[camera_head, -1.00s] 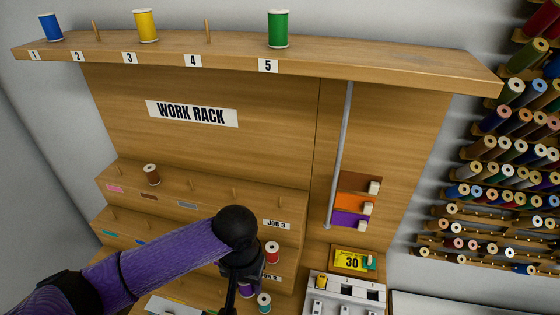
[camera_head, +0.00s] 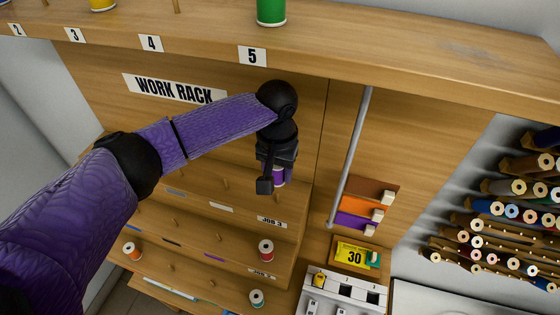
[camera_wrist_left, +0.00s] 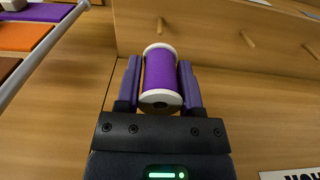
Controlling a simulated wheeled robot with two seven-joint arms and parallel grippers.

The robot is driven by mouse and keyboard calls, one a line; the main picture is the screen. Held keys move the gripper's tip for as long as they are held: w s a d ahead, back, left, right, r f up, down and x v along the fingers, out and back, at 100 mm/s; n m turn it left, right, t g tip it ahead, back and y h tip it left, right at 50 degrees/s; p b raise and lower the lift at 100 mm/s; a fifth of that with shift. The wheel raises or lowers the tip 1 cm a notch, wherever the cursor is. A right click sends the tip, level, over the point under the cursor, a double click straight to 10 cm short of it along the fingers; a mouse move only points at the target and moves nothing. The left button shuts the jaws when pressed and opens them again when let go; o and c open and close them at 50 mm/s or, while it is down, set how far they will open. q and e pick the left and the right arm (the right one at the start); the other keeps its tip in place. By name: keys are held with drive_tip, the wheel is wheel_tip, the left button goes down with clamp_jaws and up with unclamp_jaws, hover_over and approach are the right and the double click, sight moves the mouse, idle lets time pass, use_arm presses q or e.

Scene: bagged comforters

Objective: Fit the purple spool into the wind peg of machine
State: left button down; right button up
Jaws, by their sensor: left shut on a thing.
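My left gripper (camera_head: 271,182) is shut on the purple spool (camera_wrist_left: 160,72). The wrist view shows the spool between the two fingers, with its white rims clear of them at both ends. In the head view a small part of the purple spool (camera_head: 279,175) shows beside the gripper, in front of the work rack's stepped shelves. The white machine (camera_head: 322,272) stands at the bottom right, partly cut off by the frame; I cannot tell which part is its wind peg. My right gripper is not in view.
A grey vertical rod (camera_head: 351,150) runs down the rack to the right of my gripper. Orange (camera_head: 132,250), red (camera_head: 266,250) and teal (camera_head: 257,298) spools stand on the lower shelves. A green spool (camera_head: 271,12) stands on the top shelf. Many spools hang at the right.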

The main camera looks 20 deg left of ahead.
sight(277, 194)
use_arm(q)
drive_tip(key=shift+s, duration=0.2)
drive_tip(key=shift+w+p, duration=0.25)
drive_tip(key=shift+p, duration=0.5)
wheel_tip(277, 194, down, 2)
drive_tip(key=shift+s+f+b, duration=0.15)
drive_tip(key=shift+f+b, duration=0.1)
drive_tip(key=shift+b, duration=0.15)
drive_tip(key=shift+f, duration=0.75)
drive_tip(key=shift+f+b, duration=0.85)
drive_tip(key=shift+f, duration=0.6)
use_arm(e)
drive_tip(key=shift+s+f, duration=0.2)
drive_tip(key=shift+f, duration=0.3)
use_arm(q)
drive_tip(key=shift+f+b, duration=0.3)
drive_tip(key=shift+f, duration=0.3)
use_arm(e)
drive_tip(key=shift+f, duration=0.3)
use_arm(q)
unclamp_jaws()
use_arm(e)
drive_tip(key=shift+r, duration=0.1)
